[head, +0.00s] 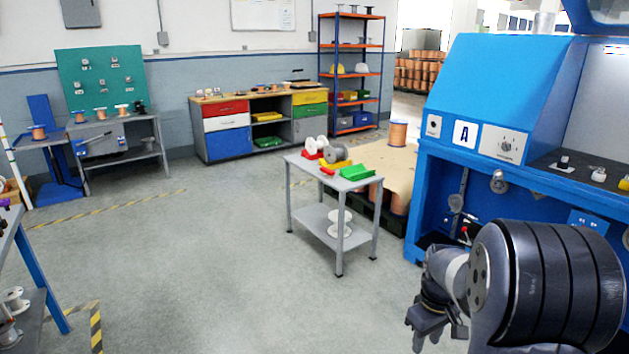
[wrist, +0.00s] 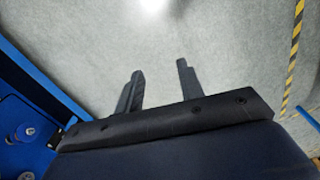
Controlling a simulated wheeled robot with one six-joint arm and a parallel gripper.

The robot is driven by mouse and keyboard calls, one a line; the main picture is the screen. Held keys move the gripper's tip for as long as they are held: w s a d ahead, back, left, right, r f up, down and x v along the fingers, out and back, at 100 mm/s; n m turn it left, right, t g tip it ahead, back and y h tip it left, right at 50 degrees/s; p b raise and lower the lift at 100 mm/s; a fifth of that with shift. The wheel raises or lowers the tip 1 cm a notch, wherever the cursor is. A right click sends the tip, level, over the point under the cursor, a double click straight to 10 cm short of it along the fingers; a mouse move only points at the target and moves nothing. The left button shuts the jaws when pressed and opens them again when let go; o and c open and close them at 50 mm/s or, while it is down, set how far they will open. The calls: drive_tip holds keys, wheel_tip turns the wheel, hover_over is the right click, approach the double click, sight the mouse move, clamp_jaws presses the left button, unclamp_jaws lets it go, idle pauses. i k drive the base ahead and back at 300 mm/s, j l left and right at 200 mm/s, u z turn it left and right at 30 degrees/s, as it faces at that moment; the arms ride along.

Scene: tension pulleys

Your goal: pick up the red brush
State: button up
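I cannot make out a red brush for certain in either view. A small red piece (head: 327,171) lies on the front edge of the grey two-tier table, too small to identify. My gripper (head: 428,334) hangs at the lower right in the head view, well apart from that table and in front of the blue machine. In the wrist view my gripper (wrist: 160,68) shows two dark fingers spread apart with nothing between them, over bare grey floor.
The grey two-tier table (head: 345,184) holds spools and red, yellow and green holders. The blue machine (head: 500,80) stands at right. A drawer workbench (head: 226,113) and orange shelving (head: 352,48) line the back wall. Open floor lies left of centre.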

sight(328, 172)
drive_tip(key=i, duration=3.35)
drive_tip(key=i+u, duration=0.2)
drive_tip(key=i, duration=0.2)
drive_tip(key=i+l+u, duration=0.15)
drive_tip(key=i, duration=0.3)
